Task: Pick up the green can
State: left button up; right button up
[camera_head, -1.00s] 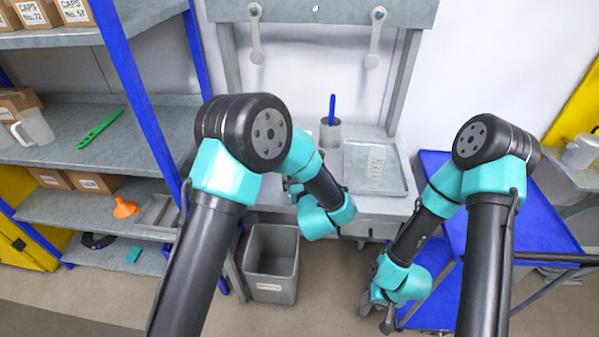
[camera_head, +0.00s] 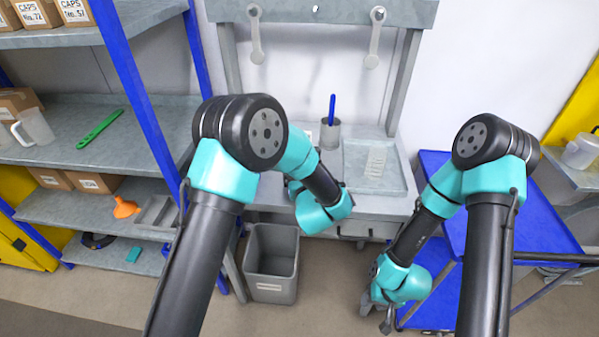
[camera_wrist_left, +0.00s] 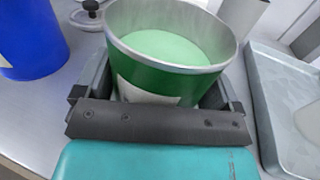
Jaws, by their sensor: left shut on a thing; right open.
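The green can (camera_wrist_left: 185,84) stands open-topped in the left wrist view, with a metal rim, a pale label and light green contents. My left gripper (camera_wrist_left: 158,84) is shut on it, with a finger on each side of its body. I cannot tell whether the can is clear of the bench. In the head view the can and my left gripper are hidden behind my left arm. My right gripper (camera_head: 386,323) is open, low near the floor beside the blue cart, away from the can.
A blue can (camera_wrist_left: 30,42) stands left of the green one. A grey tray (camera_wrist_left: 268,120) lies close on the right; it shows on the bench in the head view (camera_head: 350,180). A grey cup (camera_head: 330,134) holds a blue-handled tool. A grey bin (camera_head: 271,287) stands below.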

pick_arm(q)
jog(key=c, duration=0.3)
jog(key=shift+r, duration=0.3)
jog(key=shift+r, duration=1.45)
jog(key=shift+s+r, duration=0.1)
jog(key=shift+s, duration=0.1)
jog(key=a+r+v, duration=0.1)
jog(key=a+v, duration=0.2)
jog(key=v, duration=1.2)
jog(key=shift+s+r, duration=0.2)
jog(key=shift+s, duration=0.2)
jog(key=shift+a, duration=0.15)
